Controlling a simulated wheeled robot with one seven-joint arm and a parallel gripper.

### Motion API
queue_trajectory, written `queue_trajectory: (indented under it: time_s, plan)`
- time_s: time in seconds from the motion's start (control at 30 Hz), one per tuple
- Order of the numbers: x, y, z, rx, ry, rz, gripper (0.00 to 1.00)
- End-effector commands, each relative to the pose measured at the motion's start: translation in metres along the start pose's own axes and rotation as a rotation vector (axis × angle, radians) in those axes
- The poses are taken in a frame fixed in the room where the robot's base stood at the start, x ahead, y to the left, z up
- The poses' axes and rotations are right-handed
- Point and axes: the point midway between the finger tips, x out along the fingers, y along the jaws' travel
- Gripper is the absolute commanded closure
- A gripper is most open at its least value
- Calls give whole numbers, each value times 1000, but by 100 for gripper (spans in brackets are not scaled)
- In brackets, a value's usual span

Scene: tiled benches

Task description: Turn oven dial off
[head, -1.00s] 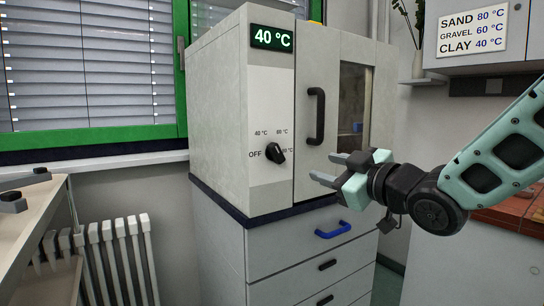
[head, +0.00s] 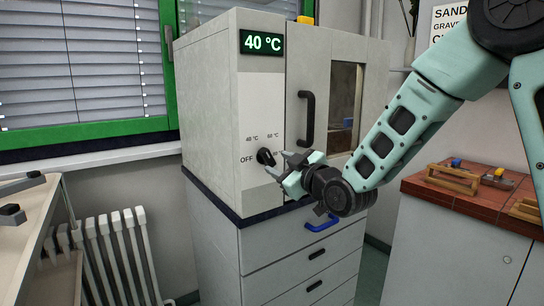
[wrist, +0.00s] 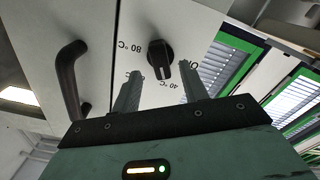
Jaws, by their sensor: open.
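The oven dial (head: 265,157) is a black knob on the white front panel of the oven (head: 262,110). OFF is printed to its left, with temperature marks above and to its right. The oven display (head: 262,43) reads 40 °C. In the wrist view the dial (wrist: 160,50) has its ridge pointing roughly toward the 40 °C mark. My gripper (head: 276,164) is open and empty, close in front of the dial and slightly to its lower right in the head view. In the wrist view the fingers lie on either side of the dial's lower end; contact cannot be told.
A black oven door handle (head: 307,118) stands out to the right of the dial; it also shows in the wrist view (wrist: 68,80). Drawers with a blue handle (head: 322,223) are below. A red tiled bench (head: 455,190) with wooden holders is at the right, and a radiator (head: 110,255) at the lower left.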

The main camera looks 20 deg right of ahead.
Motion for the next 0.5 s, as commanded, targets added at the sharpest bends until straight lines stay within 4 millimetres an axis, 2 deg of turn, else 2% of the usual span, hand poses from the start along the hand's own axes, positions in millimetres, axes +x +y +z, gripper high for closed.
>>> queue_trajectory:
  time_s: [0.03, 0.2, 0.5]
  plan:
    - [10, 0, -1, 1, 1, -2, 56]
    - [31, 0, -1, 1, 1, -1, 56]
    - [42, 0, 0, 0, 1, 0, 56]
